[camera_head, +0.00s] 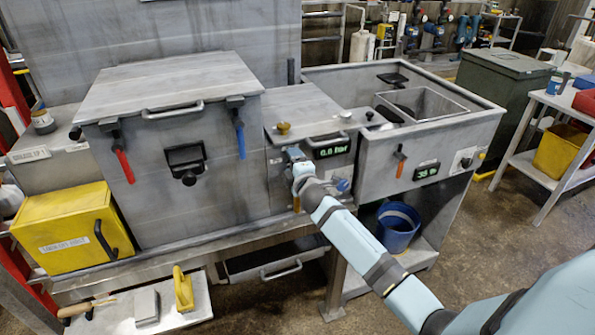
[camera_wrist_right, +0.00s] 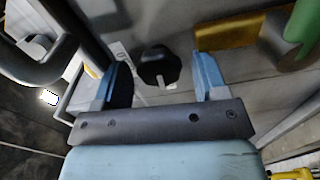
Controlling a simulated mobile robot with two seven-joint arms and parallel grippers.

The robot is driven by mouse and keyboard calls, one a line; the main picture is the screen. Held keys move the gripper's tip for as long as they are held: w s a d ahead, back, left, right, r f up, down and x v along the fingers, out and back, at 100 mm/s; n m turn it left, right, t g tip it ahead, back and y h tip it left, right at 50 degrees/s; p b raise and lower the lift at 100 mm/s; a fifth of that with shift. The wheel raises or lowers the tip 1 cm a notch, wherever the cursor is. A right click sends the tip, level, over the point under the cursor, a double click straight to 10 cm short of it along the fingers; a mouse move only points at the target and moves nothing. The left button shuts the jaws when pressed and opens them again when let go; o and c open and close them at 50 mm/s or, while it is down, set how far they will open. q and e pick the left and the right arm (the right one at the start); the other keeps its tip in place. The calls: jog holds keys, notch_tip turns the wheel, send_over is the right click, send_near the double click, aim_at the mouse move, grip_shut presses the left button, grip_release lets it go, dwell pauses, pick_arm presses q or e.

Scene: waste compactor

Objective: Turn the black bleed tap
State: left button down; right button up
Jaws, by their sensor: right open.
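The black bleed tap (camera_wrist_right: 159,66) is a faceted black knob with a pale mark at its lower edge, seen in the right wrist view on a grey panel. My right gripper (camera_head: 294,158) is in front of the middle panel, below the display reading 0.0 bar. It is open. Its two blue fingers stand on either side of the tap, with a gap at each side; I cannot tell how deep they reach around it. In the head view I cannot make out the tap behind the gripper. My left gripper is not in view.
A brass bar with a green grip (camera_wrist_right: 298,30) is close to the right finger, and a dark curved handle (camera_wrist_right: 45,70) is at the left. Red (camera_head: 124,166) and blue (camera_head: 241,142) levers flank the large chamber. A sink unit (camera_head: 430,150) stands right of the panel.

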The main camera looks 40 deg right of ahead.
jog(key=b+v, duration=0.1)
jog(key=v, duration=1.2)
jog(key=shift+s, duration=0.3)
jog(key=s+a+f+m+g+y+p, duration=0.3)
jog(key=s+a+f, duration=0.4)
jog(key=s+a, duration=0.3)
jog(key=s+a+f+m+g+y+p, duration=0.3)
jog(key=s+a+f+m, duration=0.4)
jog(key=s, duration=0.8)
jog(key=a+m+y+p, duration=0.1)
jog(key=a+p, duration=0.1)
jog(key=a, duration=0.1)
jog(key=shift+f+y, duration=0.2)
jog(key=shift+y, duration=0.1)
